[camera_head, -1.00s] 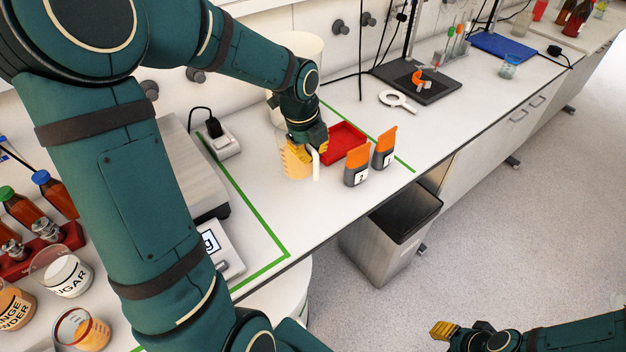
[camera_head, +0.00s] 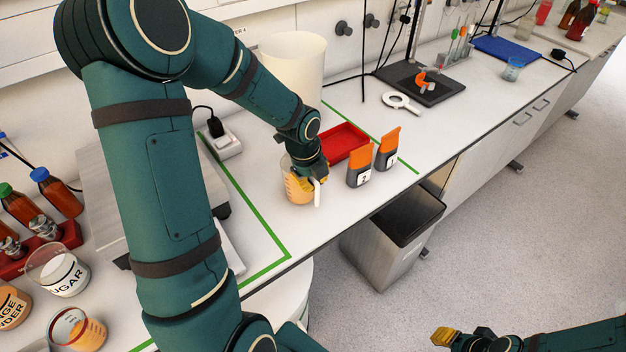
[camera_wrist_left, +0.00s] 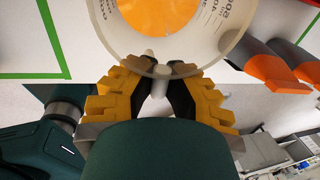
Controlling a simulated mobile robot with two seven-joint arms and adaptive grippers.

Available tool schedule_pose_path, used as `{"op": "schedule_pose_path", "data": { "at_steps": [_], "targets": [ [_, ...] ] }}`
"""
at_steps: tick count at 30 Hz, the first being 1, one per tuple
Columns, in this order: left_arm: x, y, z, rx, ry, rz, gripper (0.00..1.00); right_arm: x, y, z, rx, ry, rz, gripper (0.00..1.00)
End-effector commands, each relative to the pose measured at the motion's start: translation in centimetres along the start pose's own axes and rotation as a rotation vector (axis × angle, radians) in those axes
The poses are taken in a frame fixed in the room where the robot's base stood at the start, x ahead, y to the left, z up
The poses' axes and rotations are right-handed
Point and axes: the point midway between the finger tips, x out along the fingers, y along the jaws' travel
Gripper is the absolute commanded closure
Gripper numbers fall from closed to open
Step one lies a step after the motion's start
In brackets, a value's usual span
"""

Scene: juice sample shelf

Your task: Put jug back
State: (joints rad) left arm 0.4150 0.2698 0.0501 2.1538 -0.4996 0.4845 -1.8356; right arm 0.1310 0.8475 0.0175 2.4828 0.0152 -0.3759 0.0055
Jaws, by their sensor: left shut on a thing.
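The jug (camera_head: 296,186) is a clear vessel with orange contents and a pale handle. It stands at the bench's front part, left of the two numbered containers; I cannot tell whether it touches the bench. My left gripper (camera_head: 314,182) is shut on its handle. In the left wrist view the yellow fingers of my left gripper (camera_wrist_left: 158,88) close around the white handle, and the jug (camera_wrist_left: 170,20) shows from above with orange inside. My right gripper (camera_head: 445,337) is at the bottom right, over the floor, small and seen from the side.
A red tray (camera_head: 341,142) and two orange-topped containers (camera_head: 360,167) (camera_head: 388,150) stand right of the jug. A tall white bin (camera_head: 293,62) is behind it. Green tape (camera_head: 262,262) marks the bench at left. A grey waste bin (camera_head: 380,250) stands below the edge.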

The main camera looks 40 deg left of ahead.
Motion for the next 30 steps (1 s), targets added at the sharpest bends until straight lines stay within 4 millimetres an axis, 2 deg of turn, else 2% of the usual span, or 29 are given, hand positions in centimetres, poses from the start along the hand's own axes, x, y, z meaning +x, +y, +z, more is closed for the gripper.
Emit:
{"op": "schedule_pose_path", "data": {
  "at_steps": [7, 9, 10, 18, 22, 26, 30],
  "targets": [
    [0.2, 0.0, 0.0, 0.0, -0.001, -0.002, 1.0, 0.2, 0.1, 0.0, 0.0, 0.0, 0.0, 0.66],
    [0.1, 0.0, 0.0, 0.0, 0.0, -0.001, 0.68, 0.1, 0.0, 0.0, 0.0, 0.0, 0.0, 0.66],
    [0.1, 0.0, 0.0, 0.0, 0.0, -0.001, 0.62, 0.1, 0.0, 0.0, 0.0, 0.0, 0.0, 0.66],
    [0.1, 0.0, 0.0, 0.0, 0.0, -0.001, 0.62, 0.1, 0.0, 0.0, 0.0, 0.0, 0.0, 0.66],
    [-0.5, -0.1, 0.0, -0.001, -0.001, -0.002, 0.62, -0.2, -0.1, 0.0, 0.0, 0.0, 0.0, 0.66],
    [-2.4, -0.1, 0.1, -0.001, -0.003, -0.004, 0.62, -0.6, -0.2, -0.1, 0.0, 0.0, -0.001, 0.66],
    [-5.4, -0.2, 0.1, -0.001, -0.004, -0.005, 0.62, -1.3, -0.4, -0.2, 0.0, 0.0, -0.003, 0.66]
  ]
}}
